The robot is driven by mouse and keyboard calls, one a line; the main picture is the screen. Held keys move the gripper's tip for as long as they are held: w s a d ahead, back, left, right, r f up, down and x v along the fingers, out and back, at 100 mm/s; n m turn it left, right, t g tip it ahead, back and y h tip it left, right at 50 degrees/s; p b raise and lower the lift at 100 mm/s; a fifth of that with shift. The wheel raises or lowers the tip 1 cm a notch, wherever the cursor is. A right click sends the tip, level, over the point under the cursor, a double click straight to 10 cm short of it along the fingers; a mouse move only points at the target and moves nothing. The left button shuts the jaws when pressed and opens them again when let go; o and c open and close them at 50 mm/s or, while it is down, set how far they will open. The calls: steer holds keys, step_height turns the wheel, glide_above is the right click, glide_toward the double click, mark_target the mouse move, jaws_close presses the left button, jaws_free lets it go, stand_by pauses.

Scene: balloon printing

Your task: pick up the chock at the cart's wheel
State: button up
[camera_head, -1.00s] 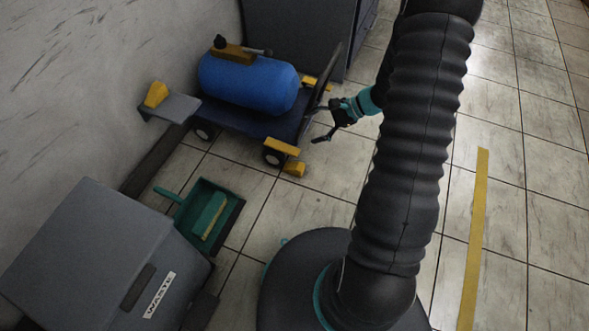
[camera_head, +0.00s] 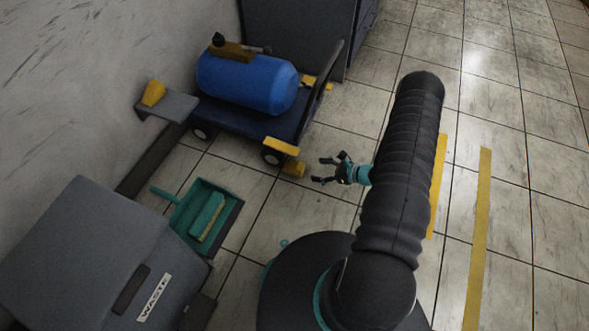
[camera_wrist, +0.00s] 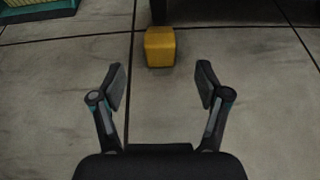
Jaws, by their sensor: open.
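The yellow chock (camera_head: 294,169) sits on the tiled floor against the near front wheel (camera_head: 273,157) of the cart (camera_head: 254,121). In the wrist view the chock (camera_wrist: 160,46) stands ahead of my fingers, centred a little beyond the gap between them. My gripper (camera_head: 320,171) is open and empty, to the right of the chock and apart from it. Both fingers (camera_wrist: 160,84) show spread in the wrist view. The cart carries a blue tank (camera_head: 247,82).
A second yellow block (camera_head: 154,93) lies on a grey wall shelf (camera_head: 167,107). A green dustpan (camera_head: 203,212) with a brush lies on the floor near the grey waste bin (camera_head: 90,260). Floor right of the cart is clear, with yellow tape strips (camera_head: 477,240).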

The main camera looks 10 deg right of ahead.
mark_target(295, 167)
steer(key=x, duration=1.1)
steer(key=shift+f+b, duration=0.25)
steer(key=shift+b, duration=0.15)
steer(key=c, duration=1.4)
steer(key=shift+r, duration=0.1)
